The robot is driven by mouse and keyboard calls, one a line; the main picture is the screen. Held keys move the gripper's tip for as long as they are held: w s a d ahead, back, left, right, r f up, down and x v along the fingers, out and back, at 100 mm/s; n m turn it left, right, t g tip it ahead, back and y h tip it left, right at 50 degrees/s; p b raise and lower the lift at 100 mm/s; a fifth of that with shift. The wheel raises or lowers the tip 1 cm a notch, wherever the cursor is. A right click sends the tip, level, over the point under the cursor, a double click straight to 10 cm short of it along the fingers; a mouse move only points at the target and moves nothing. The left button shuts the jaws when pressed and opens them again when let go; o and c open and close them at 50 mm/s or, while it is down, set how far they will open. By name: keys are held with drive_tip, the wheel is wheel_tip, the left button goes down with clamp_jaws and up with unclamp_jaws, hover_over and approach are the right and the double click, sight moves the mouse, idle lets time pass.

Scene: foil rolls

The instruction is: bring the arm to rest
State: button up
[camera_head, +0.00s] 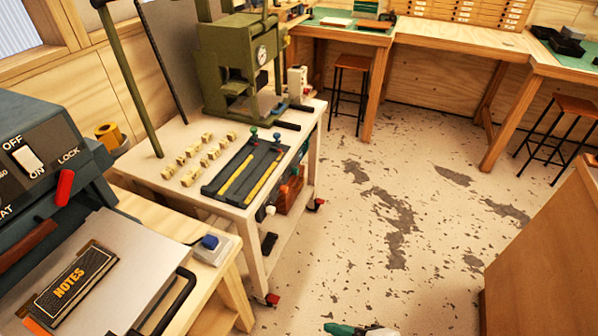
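No part that I can clearly tell as my gripper shows in the head view. A small teal and white piece (352,329) pokes up at the bottom edge. Most of it is cut off, and I cannot tell whether it belongs to my arm. No thing is seen held.
A white cart (170,219) at left carries a green press (238,62), several small brass blocks (190,178) and a dark tray (246,172). A grey machine (45,185) stands front left. A wooden cabinet (545,255) stands right. The worn floor (400,190) between is clear.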

drive_tip(key=s+d+f+m+g+h, duration=0.2)
drive_tip(key=s+d+f+m+h, duration=0.2)
drive_tip(key=d+m, duration=0.6)
drive_tip(key=s+d+f+m+g+h, duration=0.3)
drive_tip(key=s+d+f+m, duration=0.3)
drive_tip(key=d, duration=0.5)
drive_tip(key=s+m, duration=0.2)
drive_tip(key=m, duration=0.1)
drive_tip(key=shift+f+m+h, duration=0.3)
drive_tip(key=shift+m+h, duration=0.1)
idle(0.4)
